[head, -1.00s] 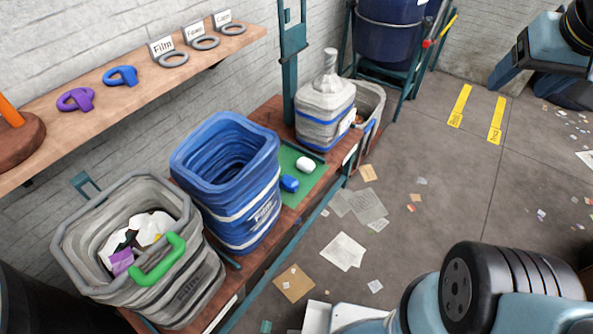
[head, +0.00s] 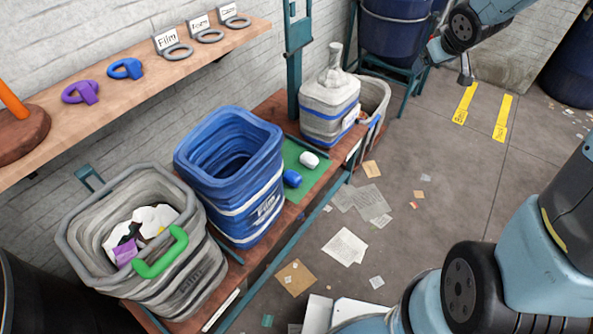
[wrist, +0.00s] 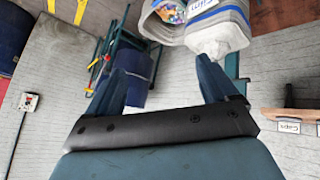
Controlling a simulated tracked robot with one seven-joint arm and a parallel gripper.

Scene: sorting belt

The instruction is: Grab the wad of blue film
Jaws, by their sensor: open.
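A small blue lump (head: 291,178), which looks like the wad of blue film, lies on the green mat (head: 299,197) between the blue bin and the grey jug. A white lump (head: 309,160) lies just beyond it. My gripper (wrist: 168,62) is open, its two teal fingers wide apart with nothing between them in the wrist view. In the head view my arm's end is at the upper right, high over the floor and well away from the mat. The blue lump cannot be made out in the wrist view.
A blue bin (head: 273,184) labelled Film stands left of the mat, and a grey bin (head: 78,238) with a green handle further left. A grey jug (head: 326,101) and a teal post (head: 298,60) stand behind the mat. A shelf (head: 124,90) runs along the wall.

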